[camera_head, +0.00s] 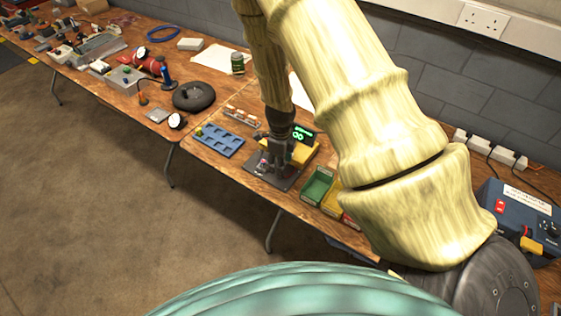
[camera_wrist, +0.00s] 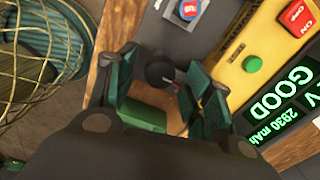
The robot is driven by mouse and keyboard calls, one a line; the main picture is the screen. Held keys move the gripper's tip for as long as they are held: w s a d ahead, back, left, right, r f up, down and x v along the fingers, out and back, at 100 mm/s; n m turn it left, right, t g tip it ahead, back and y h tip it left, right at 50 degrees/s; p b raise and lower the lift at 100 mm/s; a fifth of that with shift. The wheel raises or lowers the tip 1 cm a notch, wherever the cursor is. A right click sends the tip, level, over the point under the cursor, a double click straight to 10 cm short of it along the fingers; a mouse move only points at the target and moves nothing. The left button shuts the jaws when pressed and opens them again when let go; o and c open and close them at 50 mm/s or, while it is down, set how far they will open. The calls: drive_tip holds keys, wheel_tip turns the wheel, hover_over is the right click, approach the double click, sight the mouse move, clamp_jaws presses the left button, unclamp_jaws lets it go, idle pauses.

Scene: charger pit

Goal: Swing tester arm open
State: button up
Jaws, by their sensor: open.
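The tester is a yellow box (camera_head: 303,153) on a dark base plate at the table's front edge. In the wrist view its yellow body (camera_wrist: 252,48) has a green button, a red switch and a display (camera_wrist: 288,95) reading GOOD and 2930 mAh. A black round knob (camera_wrist: 158,70), seemingly the tester arm's handle, lies between my fingers. My gripper (camera_wrist: 162,82) is open around the knob, a finger on each side; contact cannot be told. The head view shows my gripper (camera_head: 277,150) low over the base plate. The rest of the tester arm is hidden.
Green (camera_head: 318,186) and yellow bins stand right of the tester. A blue tray (camera_head: 219,141) lies to its left. A blue-and-red part sits in a grey holder (camera_wrist: 187,14) on the base plate.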

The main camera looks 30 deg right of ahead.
drive_tip(key=shift+r, duration=0.1)
wheel_tip(320, 180, up, 12)
idle(0.5)
drive_tip(key=shift+f, duration=0.2)
idle(0.3)
